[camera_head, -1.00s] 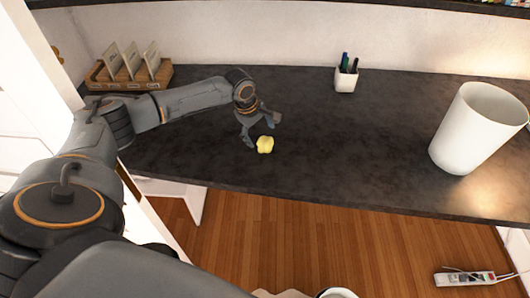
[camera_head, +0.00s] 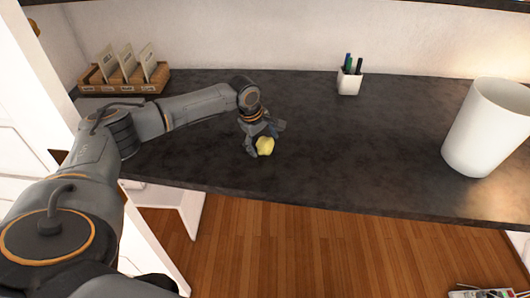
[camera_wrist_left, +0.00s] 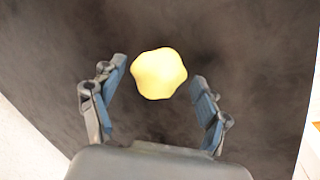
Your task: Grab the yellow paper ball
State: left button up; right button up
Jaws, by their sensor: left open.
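The yellow paper ball (camera_head: 265,146) lies on the dark countertop (camera_head: 330,150), near its front edge. In the left wrist view the ball (camera_wrist_left: 159,73) sits between the tips of the two open fingers, with a gap on each side. My left gripper (camera_head: 265,139) is open at the ball, with a finger to its left and one behind it to the right. It also shows in the left wrist view (camera_wrist_left: 158,98). Part of the ball's far side is hidden by the gripper in the head view. My right gripper is not in view.
A wooden card holder (camera_head: 125,80) stands at the back left. A white pen cup (camera_head: 349,82) stands near the back wall, and a large white bin (camera_head: 485,128) stands at the right. The counter between the ball and the bin is clear.

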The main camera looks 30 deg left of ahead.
pick_arm(q)
jog(key=c, duration=0.8)
